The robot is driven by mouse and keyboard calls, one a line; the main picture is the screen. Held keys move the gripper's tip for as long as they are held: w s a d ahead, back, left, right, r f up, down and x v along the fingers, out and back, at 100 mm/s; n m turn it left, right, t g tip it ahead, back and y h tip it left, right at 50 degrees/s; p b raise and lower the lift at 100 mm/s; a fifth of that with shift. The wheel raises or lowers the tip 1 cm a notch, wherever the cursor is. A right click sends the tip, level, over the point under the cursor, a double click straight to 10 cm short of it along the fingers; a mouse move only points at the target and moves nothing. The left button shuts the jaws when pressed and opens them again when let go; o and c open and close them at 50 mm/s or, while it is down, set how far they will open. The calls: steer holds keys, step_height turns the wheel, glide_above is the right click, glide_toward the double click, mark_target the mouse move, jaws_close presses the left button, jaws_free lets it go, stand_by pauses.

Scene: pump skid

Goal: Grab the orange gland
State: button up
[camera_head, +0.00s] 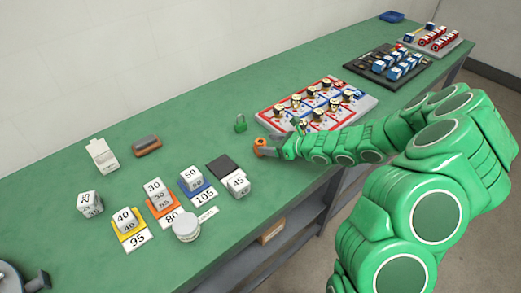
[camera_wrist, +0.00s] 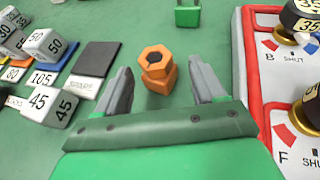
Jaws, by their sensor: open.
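The orange gland (camera_wrist: 157,68) stands on the green table in the wrist view, a hex-shaped orange piece with a dark hole in its top. My gripper (camera_wrist: 163,85) is open, with one grey finger to the left of the gland and one to the right, and the gland lies between and slightly beyond the fingertips. Both fingers look apart from it. In the head view the orange gland (camera_head: 261,146) shows at the tip of my gripper (camera_head: 275,150), partly hidden by it.
A red-and-white valve panel (camera_wrist: 250,75) stands close to the right finger. A green padlock (camera_wrist: 187,14) lies beyond the gland. Numbered white blocks (camera_wrist: 46,104) and a black square (camera_wrist: 97,58) are to the left. Green table is bare around the gland.

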mark_target(260, 141)
steer(key=shift+s+x, duration=0.2)
steer(key=shift+x, duration=1.9)
steer(key=shift+w+a+f, duration=0.15)
steer(key=shift+w+a, duration=0.25)
steer(key=shift+a, duration=0.35)
steer(key=shift+f, duration=0.1)
steer(key=c, duration=1.1)
